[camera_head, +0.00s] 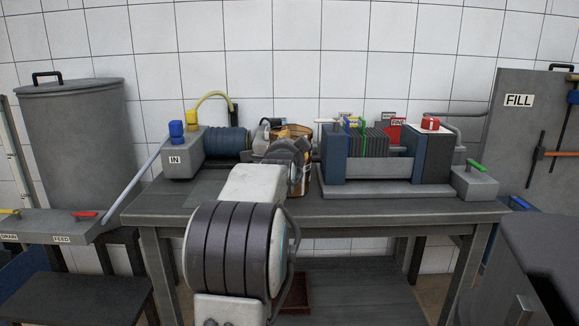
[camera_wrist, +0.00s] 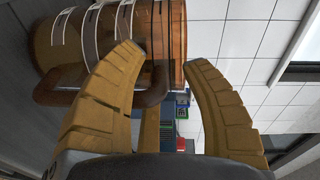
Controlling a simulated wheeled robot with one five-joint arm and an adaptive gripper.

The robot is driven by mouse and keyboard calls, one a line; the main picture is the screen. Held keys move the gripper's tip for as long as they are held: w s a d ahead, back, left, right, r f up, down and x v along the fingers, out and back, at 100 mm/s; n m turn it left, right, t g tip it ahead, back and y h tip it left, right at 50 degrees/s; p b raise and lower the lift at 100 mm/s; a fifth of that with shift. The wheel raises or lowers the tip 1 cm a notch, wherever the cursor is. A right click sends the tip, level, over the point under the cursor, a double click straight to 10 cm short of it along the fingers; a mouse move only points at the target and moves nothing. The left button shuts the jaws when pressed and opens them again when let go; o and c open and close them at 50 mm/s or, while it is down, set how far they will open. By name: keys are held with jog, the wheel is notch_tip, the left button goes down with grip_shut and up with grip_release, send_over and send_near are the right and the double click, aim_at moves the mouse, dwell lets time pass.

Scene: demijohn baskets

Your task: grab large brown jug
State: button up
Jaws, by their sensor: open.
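The large brown jug (camera_wrist: 172,30) fills the upper left and middle of the wrist view, lying sideways in the picture, with pale bands around it and a dark brown handle (camera_wrist: 60,97) on the side facing me. In the head view the jug (camera_head: 293,129) is on the table, mostly hidden behind my arm. My gripper (camera_wrist: 163,62) is open, its fingers spread toward the jug. The left finger overlaps the jug and handle in the picture; the right finger shows against the white wall. I cannot tell whether any finger touches the jug.
On the grey table (camera_head: 480,208), a grey IN box (camera_head: 183,160) with a dark blue ribbed cylinder (camera_head: 226,142) stands left of the jug. A blue and grey plate press (camera_head: 372,150) stands close on its right. White tiled wall is behind.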

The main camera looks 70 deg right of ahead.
grip_shut()
dwell(0.4)
jog(key=shift+r, duration=0.2)
jog(key=shift+r, duration=0.1)
